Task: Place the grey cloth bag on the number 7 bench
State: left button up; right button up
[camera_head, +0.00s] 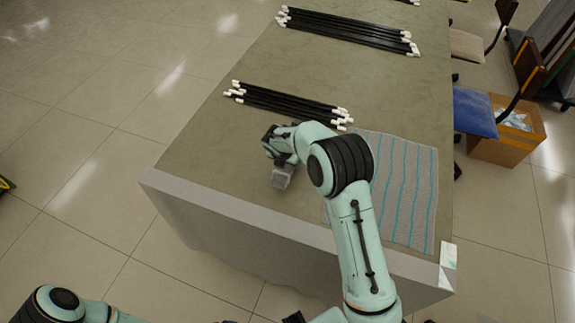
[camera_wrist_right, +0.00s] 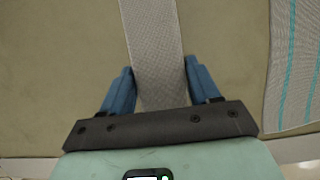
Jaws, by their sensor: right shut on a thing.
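My right gripper (camera_head: 276,152) is over the near left part of the bench (camera_head: 215,165). It is shut on a grey woven thing, which I take to be the grey cloth bag (camera_head: 283,178). In the right wrist view the bag (camera_wrist_right: 155,35) shows as a grey woven strip running between the blue fingers of the right gripper (camera_wrist_right: 158,75). Most of the bag is hidden, and I cannot tell whether it touches the bench. A white label (camera_head: 448,265) is on the bench's near right corner; its number is unreadable. My left arm shows at the bottom left, its gripper out of frame.
A grey cloth with teal stripes (camera_head: 410,190) lies flat on the bench, right of my right arm. Black rods with white ends (camera_head: 290,103) lie behind the gripper, and another bundle (camera_head: 345,32) lies farther back. A chair (camera_head: 475,112) and a cardboard box (camera_head: 505,150) stand at right.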

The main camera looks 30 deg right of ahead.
notch_tip(320, 180, down, 3)
jog(key=shift+f, duration=0.1)
jog(key=o, duration=1.2)
jog(key=v, duration=1.2)
